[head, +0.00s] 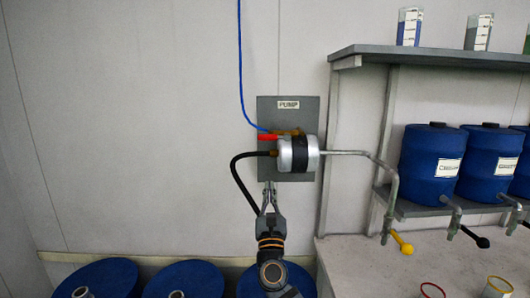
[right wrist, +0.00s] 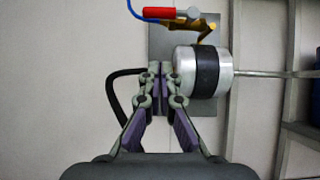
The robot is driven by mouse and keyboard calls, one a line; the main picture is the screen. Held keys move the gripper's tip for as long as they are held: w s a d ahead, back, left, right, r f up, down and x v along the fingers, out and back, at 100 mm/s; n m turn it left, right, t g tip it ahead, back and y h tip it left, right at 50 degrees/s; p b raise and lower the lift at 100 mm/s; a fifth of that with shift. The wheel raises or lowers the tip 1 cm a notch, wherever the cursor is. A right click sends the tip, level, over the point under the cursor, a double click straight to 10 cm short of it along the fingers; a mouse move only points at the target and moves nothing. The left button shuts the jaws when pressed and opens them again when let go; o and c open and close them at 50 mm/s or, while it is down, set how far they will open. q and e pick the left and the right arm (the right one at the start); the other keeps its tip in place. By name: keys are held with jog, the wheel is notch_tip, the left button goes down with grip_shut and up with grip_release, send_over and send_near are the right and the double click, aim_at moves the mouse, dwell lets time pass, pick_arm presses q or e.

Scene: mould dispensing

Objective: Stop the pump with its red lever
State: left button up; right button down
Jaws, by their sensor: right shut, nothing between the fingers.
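The pump (head: 299,153) is a silver cylinder with a black band, mounted on a grey wall plate labelled PUMP. Its red lever (head: 267,137) lies roughly level, pointing left, above the pump, at the end of the blue line. In the right wrist view the red lever (right wrist: 158,13) is at the top, beside a brass fitting (right wrist: 190,25). My right gripper (head: 269,188) is just below the pump's left end. In the right wrist view its fingers (right wrist: 160,72) are together and empty, below the lever and apart from it. My left gripper is not in view.
A black hose (head: 237,180) curves down left of the pump. A metal pipe (head: 345,153) runs right to the shelf with blue drums (head: 432,160) and taps. Several blue barrels (head: 110,279) stand below.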

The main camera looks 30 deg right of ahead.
aim_at(273, 137)
jog(key=s+a+r+p+x, duration=0.1)
jog(key=p+x, duration=0.5)
jog(key=x, duration=0.6)
jog(key=shift+w+d+r, duration=0.2)
jog(key=shift+d+r, duration=0.05)
jog(key=shift+r, duration=0.6)
